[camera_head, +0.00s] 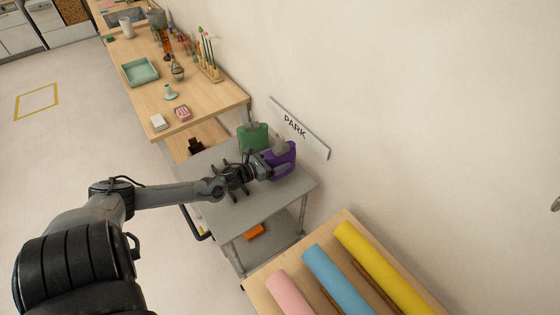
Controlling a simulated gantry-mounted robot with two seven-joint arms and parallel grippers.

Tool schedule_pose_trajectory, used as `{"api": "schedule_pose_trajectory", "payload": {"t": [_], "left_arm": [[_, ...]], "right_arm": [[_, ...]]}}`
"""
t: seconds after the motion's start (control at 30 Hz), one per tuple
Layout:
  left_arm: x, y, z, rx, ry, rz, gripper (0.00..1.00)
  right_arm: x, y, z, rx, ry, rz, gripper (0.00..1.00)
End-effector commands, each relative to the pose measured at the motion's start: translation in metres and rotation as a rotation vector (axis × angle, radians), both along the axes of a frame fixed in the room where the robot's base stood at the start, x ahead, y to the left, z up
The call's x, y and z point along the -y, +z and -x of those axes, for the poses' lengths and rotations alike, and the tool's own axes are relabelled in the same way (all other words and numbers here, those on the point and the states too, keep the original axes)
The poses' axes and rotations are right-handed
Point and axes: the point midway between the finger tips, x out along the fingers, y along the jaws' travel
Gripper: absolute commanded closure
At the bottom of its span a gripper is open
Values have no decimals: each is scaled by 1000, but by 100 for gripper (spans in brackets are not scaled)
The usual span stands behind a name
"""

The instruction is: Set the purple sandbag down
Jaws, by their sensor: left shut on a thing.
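The purple sandbag (283,164) is at the right rear of the grey cart top (262,204), near the wall. My left gripper (268,166) reaches in from the left and is shut on the sandbag, partly covering its left side. I cannot tell whether the sandbag touches the cart top. A green sandbag (252,136) is on the cart just behind and left of the purple one. My right gripper is not in view.
A PARK sign (299,127) is on the wall behind the cart. A wooden table (207,101) with a teal tray (140,71) and small props stands beyond. Pink (288,294), blue (335,280) and yellow (378,266) rolls lie in front. The cart's front top is clear.

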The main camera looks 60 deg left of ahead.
Motion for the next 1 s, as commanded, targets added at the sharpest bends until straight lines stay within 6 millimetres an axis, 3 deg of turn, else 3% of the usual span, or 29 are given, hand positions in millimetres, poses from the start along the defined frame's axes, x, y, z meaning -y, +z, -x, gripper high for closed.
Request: {"api": "schedule_pose_trajectory", "payload": {"t": [0.07,0.4,0.83,0.87,0.97,1.0], "left_arm": [[-1,2,-3,14,1,-2,100],[-1,-31,-3,14,2,-2,100],[-1,-34,-3,14,0,-4,100],[1,-41,0,0,-1,-1,15],[0,-40,0,0,0,0,0],[0,-40,0,0,0,0,0]], "right_arm": [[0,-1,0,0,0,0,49],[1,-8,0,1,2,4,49],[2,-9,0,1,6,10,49],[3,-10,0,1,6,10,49],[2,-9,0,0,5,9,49],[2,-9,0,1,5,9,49]]}}
